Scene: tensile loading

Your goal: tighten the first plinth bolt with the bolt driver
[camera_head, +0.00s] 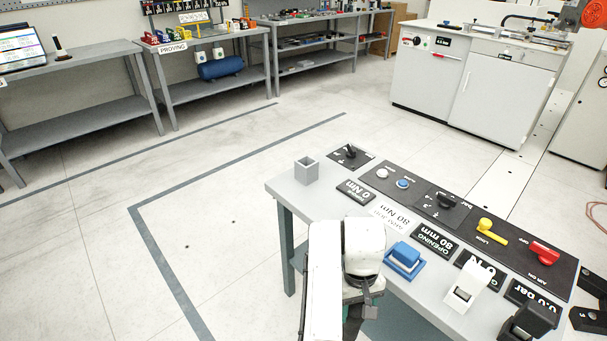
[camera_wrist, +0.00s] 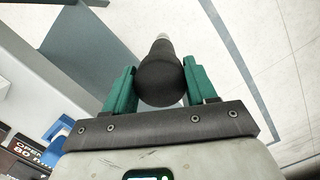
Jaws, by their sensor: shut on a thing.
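In the wrist view my gripper (camera_wrist: 159,72) has its two green fingers on either side of the bolt driver (camera_wrist: 165,78), shut on its rounded dark handle. The driver's light metal shaft points away from the wrist, over pale floor beside a grey leg or panel. In the head view my gripper is mostly hidden behind my white arm at the near edge of the control table (camera_head: 325,195). The driver cannot be made out clearly there. I cannot identify a plinth bolt in either view.
The control table carries an open grey square holder (camera_head: 306,172), a blue block (camera_head: 405,258), a yellow lever (camera_head: 491,231), a red lever (camera_head: 544,254) and several labels. Grey benches (camera_head: 90,62) and a white cabinet (camera_head: 470,80) stand behind. The floor to the left is clear.

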